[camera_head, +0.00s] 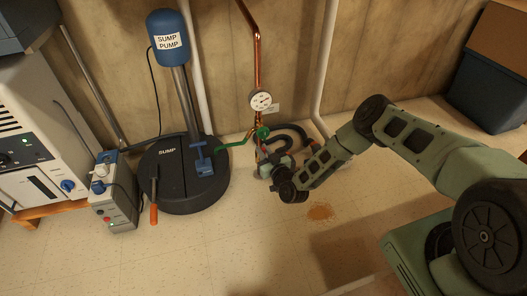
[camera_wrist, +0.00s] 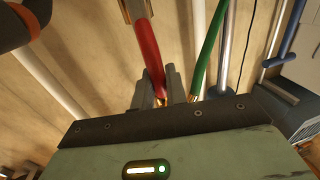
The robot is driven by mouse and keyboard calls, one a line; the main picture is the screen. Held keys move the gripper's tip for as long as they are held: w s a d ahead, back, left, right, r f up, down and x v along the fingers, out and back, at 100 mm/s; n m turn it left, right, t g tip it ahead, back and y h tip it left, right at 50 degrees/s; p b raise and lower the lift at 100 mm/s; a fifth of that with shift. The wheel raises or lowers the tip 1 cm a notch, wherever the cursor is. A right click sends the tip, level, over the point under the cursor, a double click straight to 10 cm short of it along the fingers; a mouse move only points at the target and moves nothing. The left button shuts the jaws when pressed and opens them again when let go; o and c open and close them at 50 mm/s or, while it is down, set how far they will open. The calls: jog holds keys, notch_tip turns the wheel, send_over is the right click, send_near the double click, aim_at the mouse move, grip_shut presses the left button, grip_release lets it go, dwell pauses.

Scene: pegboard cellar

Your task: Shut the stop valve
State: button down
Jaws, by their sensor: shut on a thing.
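A copper pipe (camera_head: 257,55) comes down the wall to a round white gauge (camera_head: 262,101), with a green round part (camera_head: 262,132) and a green bar (camera_head: 232,147) below it. My gripper (camera_head: 268,164) is low by the pipework, and my wrist partly hides that spot. In the wrist view a red lever (camera_wrist: 148,45) runs between the fingers of my gripper (camera_wrist: 158,84), which are shut on it. The green bar (camera_wrist: 207,50) passes just right of the fingers there. I cannot tell which of these is the stop valve's handle.
A blue sump pump (camera_head: 168,38) stands on a black round sump lid (camera_head: 183,175) left of the pipework. Dark hoses (camera_head: 292,135) curl behind my wrist. A wet brown patch (camera_head: 320,212) marks the floor. The front floor is clear.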

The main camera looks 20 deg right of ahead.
jog(key=shift+a, duration=0.15)
jog(key=a+f+n+g+h+b, duration=0.1)
jog(key=a+f+n+h+b, duration=0.1)
jog(key=a+f+n, duration=0.7)
jog(key=shift+f+n+g+h, duration=0.15)
jog(key=shift+n+g+h, duration=0.4)
jog(key=shift+n, duration=2.85)
jog(key=c, duration=1.5)
grip_release()
